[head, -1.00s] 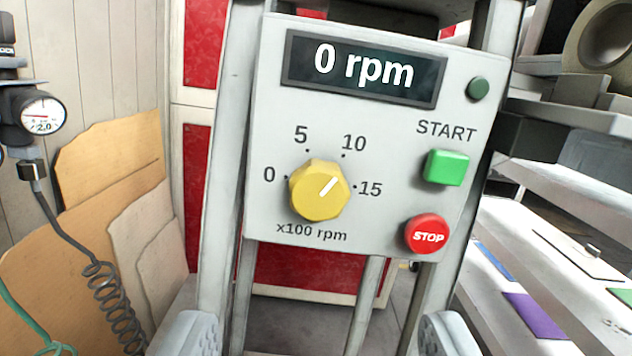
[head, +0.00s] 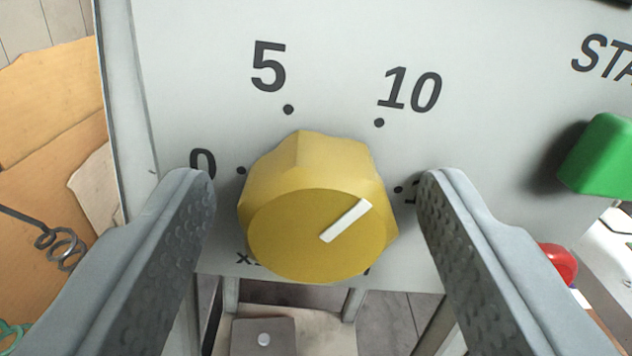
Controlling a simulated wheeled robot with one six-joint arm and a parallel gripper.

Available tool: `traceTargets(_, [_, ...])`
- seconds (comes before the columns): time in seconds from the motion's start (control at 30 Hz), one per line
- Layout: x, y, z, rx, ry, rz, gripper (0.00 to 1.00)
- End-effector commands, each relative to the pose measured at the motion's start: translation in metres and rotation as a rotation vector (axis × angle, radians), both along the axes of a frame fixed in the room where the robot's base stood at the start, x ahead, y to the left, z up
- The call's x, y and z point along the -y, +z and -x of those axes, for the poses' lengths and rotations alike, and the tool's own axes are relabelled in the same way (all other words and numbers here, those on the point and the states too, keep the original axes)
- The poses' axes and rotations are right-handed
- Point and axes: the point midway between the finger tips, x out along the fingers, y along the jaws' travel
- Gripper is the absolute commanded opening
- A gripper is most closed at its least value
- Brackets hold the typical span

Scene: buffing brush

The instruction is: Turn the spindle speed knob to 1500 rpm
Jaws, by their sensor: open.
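The yellow faceted speed knob (head: 290,225) sits on the pale grey panel (head: 200,60) in the middle of the head view. Its white pointer line slants up and right, toward the space between the 10 and 15 marks. My gripper (head: 315,185) is open, with one grey finger on each side of the knob. A gap shows between the knob and each finger, and the gripper holds nothing. The right finger covers most of the 15 label, and the knob hides most of the "x100 rpm" text. The speed display is out of view.
The green START button (head: 600,155) is to the right of the right finger. The red STOP button (head: 559,262) is lower right, partly hidden behind that finger. Brown boards (head: 50,110) stand left of the panel, with a coiled cable (head: 62,245) in front.

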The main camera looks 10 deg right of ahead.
Motion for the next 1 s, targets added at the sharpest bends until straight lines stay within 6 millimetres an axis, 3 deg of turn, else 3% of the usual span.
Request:
traceTargets(0.2, [0.0001,0.0000,-0.0003,0.000,0.000,0.000,0.59])
traceTargets(0.43, [0.0001,0.0000,-0.0001,0.000,0.000,0.000,0.16])
traceTargets(0.47, [0.0002,0.0000,-0.0001,0.000,0.000,0.000,0.14])
traceTargets(0.77, [0.0002,0.0000,0.0000,0.003,0.000,-0.035,0.14])
traceTargets(1.0, [0.0006,0.0001,0.0000,0.013,0.000,-0.167,0.14])
